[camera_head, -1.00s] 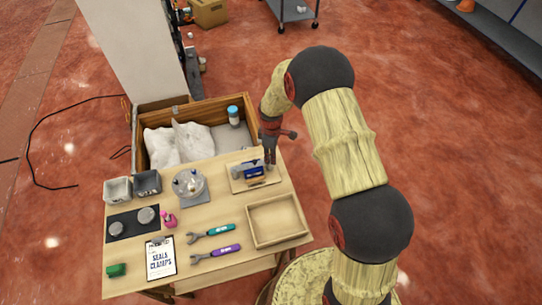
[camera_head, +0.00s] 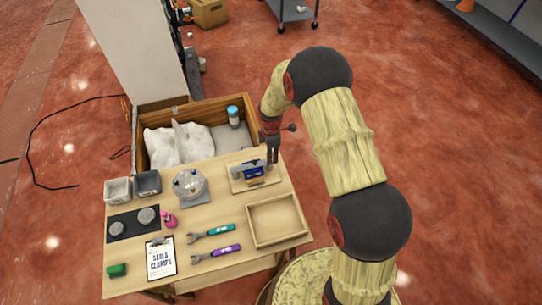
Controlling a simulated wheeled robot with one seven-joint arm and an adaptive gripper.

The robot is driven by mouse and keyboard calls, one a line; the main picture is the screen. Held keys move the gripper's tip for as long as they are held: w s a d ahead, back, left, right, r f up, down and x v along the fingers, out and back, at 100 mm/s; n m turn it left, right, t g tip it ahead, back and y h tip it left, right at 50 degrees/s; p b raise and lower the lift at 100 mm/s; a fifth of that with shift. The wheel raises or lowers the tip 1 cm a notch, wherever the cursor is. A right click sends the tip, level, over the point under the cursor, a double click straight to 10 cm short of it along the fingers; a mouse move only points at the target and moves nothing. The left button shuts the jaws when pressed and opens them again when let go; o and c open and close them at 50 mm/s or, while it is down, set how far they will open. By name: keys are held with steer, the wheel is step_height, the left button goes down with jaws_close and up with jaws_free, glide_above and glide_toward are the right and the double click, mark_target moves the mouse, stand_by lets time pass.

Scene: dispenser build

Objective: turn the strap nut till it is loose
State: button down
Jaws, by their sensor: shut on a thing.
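A small fixture with a blue block and a grey strap-like part (camera_head: 248,170) sits on a light wooden board (camera_head: 238,186) at the right back of the table. My gripper (camera_head: 272,158) points down at the right end of this fixture, with its fingers close together. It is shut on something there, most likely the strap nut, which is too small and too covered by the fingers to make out. I cannot tell how tight or loose the nut is.
An empty wooden tray (camera_head: 276,221) lies in front of the fixture. Two wrenches, teal-handled (camera_head: 221,229) and purple-handled (camera_head: 227,250), lie left of it. A round clear dish (camera_head: 188,184) stands left of the fixture. An open wooden crate (camera_head: 240,104) with white bags is behind.

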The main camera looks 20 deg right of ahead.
steer(key=c, duration=1.7)
jaws_free()
steer(key=shift+r, duration=0.1)
step_height(320, 180, up, 12)
steer(key=shift+f, duration=0.1)
